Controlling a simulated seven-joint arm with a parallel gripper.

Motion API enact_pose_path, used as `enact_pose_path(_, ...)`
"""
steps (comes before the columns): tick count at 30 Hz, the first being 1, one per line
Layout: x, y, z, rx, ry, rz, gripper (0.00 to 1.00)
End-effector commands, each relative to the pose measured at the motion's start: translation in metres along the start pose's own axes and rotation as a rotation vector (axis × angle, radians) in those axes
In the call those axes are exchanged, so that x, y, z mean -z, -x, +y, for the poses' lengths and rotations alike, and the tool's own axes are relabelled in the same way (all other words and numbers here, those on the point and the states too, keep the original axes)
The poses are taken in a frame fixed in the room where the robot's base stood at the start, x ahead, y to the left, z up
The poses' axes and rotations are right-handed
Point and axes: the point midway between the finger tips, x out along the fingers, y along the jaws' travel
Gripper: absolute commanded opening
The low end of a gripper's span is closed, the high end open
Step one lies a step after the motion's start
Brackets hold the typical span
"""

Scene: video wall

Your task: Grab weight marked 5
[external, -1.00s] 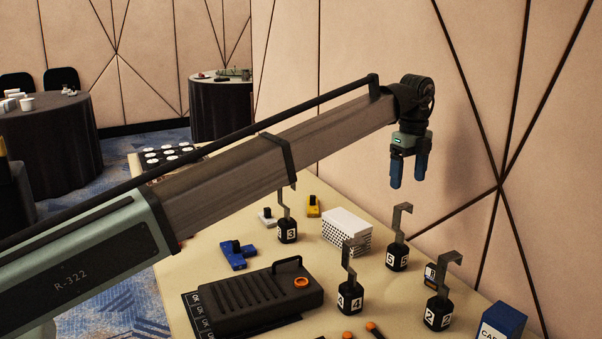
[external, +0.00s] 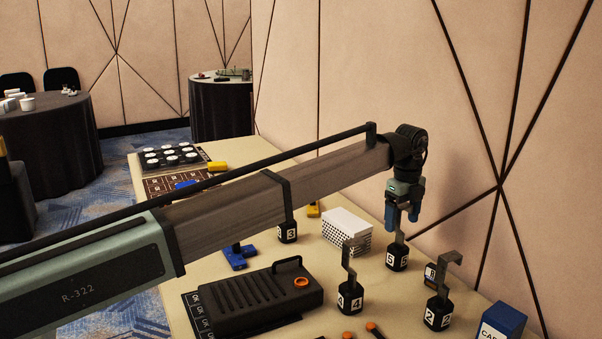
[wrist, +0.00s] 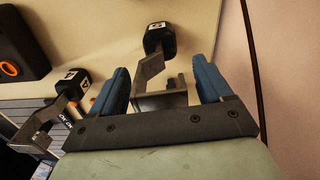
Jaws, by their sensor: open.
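The black weight marked 5 (external: 397,259) stands upright on the table, with a grey metal hook rising from its top. My gripper (external: 402,219) points down just above it, with blue fingers around the upper part of the hook. In the wrist view, the weight (wrist: 160,39) lies beyond the fingertips. Its bent hook reaches back between the two fingers of my gripper (wrist: 160,66). The fingers are apart, with visible gaps on both sides of the hook. In the external view the hook's top is hidden by the fingers.
Similar hooked weights marked 4 (external: 350,300), 2 (external: 439,314) and 3 (external: 287,233) stand nearby. A white perforated box (external: 347,232) is left of weight 5. A black case (external: 250,305) and a blue box (external: 502,322) are nearer the front. The wall is close behind.

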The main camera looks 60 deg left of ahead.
Motion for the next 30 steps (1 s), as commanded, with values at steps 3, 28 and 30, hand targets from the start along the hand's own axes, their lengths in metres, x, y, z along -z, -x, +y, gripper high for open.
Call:
enact_pose_path(3, 0.0001, -0.0092, 0.0, 0.001, 0.0, 0.0, 0.79)
enact_pose_path(28, 0.0001, -0.0096, -0.0003, 0.001, 0.0, 0.0, 0.19)
enact_pose_path(30, 0.0001, -0.0096, -0.0002, 0.001, 0.0, 0.0, 0.13)
